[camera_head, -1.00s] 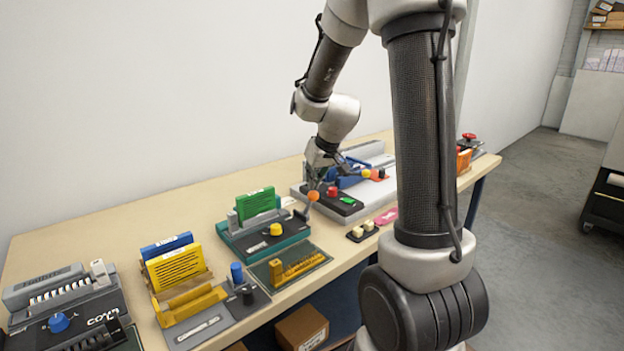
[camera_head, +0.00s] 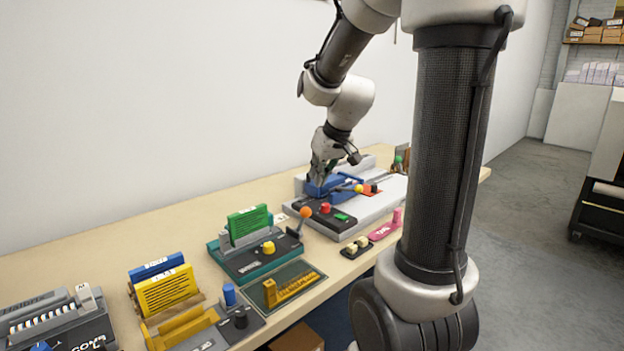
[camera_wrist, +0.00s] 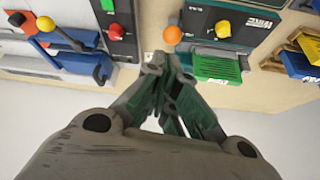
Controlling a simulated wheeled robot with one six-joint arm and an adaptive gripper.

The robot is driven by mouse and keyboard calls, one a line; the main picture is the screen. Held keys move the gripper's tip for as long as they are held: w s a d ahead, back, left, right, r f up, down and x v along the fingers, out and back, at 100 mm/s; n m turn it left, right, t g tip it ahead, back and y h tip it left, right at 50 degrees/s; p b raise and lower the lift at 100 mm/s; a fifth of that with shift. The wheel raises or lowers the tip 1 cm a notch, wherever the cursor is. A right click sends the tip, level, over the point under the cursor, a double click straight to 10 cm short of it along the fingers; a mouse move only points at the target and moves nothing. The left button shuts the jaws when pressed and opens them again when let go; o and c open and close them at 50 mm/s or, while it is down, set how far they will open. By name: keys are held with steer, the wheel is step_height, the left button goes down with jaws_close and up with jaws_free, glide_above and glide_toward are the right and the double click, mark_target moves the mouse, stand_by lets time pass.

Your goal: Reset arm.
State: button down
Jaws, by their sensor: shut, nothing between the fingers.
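My arm reaches over the bench from the upper right of the head view and bends down at the wrist.
The bench (camera_head: 65,236) holds a teal machine with a green booklet (camera_head: 248,222), a yellow booklet (camera_head: 166,290) and a comb machine (camera_head: 60,325). An orange-knobbed lever (camera_head: 305,212) stands near my gripper.

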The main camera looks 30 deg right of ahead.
stand_by(0.6)
steer(key=s+a+r, duration=0.1)
steer(key=s+a, duration=0.2)
steer(key=s, duration=0.8)
steer(key=s+a+r+g, duration=0.1)
steer(key=s+a+r, duration=0.1)
steer(key=s, duration=0.9)
steer(key=shift+a+r+g, duration=0.2)
steer(key=shift+a+g, duration=0.1)
steer(key=shift+a, duration=0.3)
steer(key=shift+s, duration=0.15)
